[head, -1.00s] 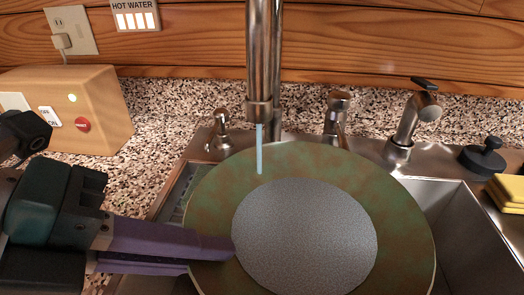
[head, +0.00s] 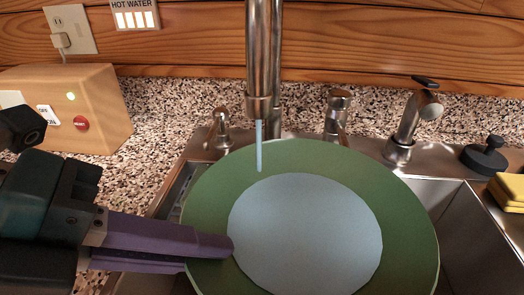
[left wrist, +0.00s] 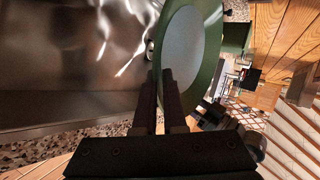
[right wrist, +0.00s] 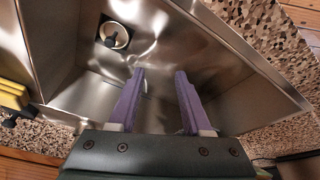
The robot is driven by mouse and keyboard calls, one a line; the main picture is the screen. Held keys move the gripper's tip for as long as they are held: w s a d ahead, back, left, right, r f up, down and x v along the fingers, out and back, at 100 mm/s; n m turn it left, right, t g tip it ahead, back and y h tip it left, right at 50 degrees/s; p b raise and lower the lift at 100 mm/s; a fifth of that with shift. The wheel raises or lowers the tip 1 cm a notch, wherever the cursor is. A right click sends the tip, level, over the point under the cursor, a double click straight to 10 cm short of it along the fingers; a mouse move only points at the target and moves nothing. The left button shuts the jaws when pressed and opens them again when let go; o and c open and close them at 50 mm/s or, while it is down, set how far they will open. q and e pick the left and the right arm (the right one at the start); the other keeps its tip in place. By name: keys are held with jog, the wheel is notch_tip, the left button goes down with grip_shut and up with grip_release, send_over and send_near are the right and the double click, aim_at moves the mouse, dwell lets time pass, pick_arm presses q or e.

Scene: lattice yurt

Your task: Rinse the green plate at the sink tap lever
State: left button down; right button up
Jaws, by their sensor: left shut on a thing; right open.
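The green plate (head: 215,195) has a pale blue-grey centre and looks evenly coloured and clean. It is held over the sink (head: 450,215), under the tap spout (head: 262,60). A thin water stream (head: 259,147) from the spout meets the plate's far part. A metal fixture (head: 337,115) stands right of the spout; I cannot tell surely that it is the tap lever. My left gripper (head: 228,246) is shut on the plate's left rim; the left wrist view also shows the plate (left wrist: 212,75) at its fingers. My right gripper (right wrist: 160,75) is open and empty above the sink basin.
A faucet with a dark handle (head: 415,118), a black sink plug (head: 485,155) and yellow sponges (head: 509,190) are at the right. A small metal fixture (head: 221,130) stands left of the spout. A tan switch box (head: 70,105) sits on the speckled counter at the left.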

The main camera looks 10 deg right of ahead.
pick_arm(q)
jog(key=s+p, duration=0.2)
jog(key=s, duration=0.6)
dwell(0.5)
jog(key=shift+s+d+r+p, duration=0.1)
jog(key=shift+s+r+p, duration=0.1)
jog(key=shift+p, duration=0.2)
dwell(0.8)
jog(key=s+r+p, duration=0.3)
jog(key=s+p, duration=0.2)
jog(key=shift+r, duration=0.35)
jog(key=shift+w, duration=0.1)
